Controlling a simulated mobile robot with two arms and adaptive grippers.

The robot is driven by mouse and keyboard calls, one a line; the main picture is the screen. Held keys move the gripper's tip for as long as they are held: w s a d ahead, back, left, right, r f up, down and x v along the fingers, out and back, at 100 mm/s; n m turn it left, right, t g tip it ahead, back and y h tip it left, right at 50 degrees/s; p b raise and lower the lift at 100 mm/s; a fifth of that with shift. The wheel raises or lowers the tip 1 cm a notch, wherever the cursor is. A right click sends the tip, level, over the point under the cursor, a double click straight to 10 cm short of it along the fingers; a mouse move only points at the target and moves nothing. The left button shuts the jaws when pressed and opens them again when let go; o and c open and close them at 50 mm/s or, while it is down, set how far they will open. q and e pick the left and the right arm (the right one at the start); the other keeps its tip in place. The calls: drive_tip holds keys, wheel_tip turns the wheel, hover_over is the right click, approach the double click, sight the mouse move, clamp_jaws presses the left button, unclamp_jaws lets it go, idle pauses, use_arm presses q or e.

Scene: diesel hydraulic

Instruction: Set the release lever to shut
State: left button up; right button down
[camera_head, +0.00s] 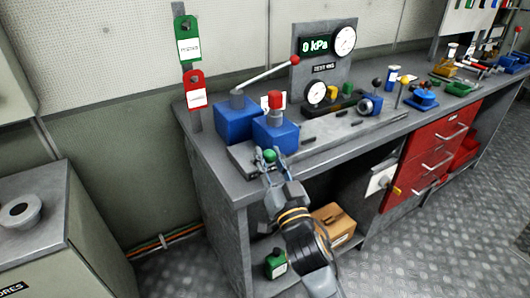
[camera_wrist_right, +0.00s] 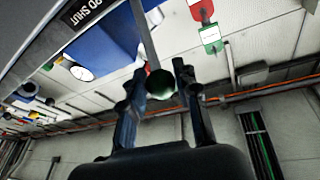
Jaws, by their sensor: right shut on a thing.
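The release lever's round green knob (camera_head: 270,155) is at the front edge of the bench, in front of the blue pump block (camera_head: 276,136). My right gripper (camera_head: 269,157) comes up from below and is shut on this knob. In the right wrist view the green knob (camera_wrist_right: 160,84) sits between the two dark fingers of my right gripper (camera_wrist_right: 160,90). A grey lever rod (camera_wrist_right: 143,35) runs from the knob toward the blue block. A label (camera_wrist_right: 85,10) reading partly "SHUT" shows at the upper left there. My left gripper is not in view.
A long pump handle (camera_head: 268,76) slants up right above the blue blocks. A gauge panel (camera_head: 324,55) reads 0 kPa. Green and red tags (camera_head: 189,42) hang at the left. A cardboard box (camera_head: 333,225) and a green can (camera_head: 276,263) stand under the bench.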

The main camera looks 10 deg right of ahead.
drive_tip(key=shift+s+d+f, duration=0.1)
drive_tip(key=shift+s+f, duration=0.1)
drive_tip(key=shift+f, duration=0.3)
drive_tip(key=shift+s+d+f, duration=0.1)
drive_tip(key=shift+s+f, duration=0.1)
drive_tip(key=shift+f, duration=0.3)
drive_tip(key=c, duration=1)
unclamp_jaws()
drive_tip(key=shift+w, duration=0.1)
drive_tip(key=shift+r, duration=0.1)
drive_tip(key=v, duration=1.2)
drive_tip(key=shift+d, duration=0.1)
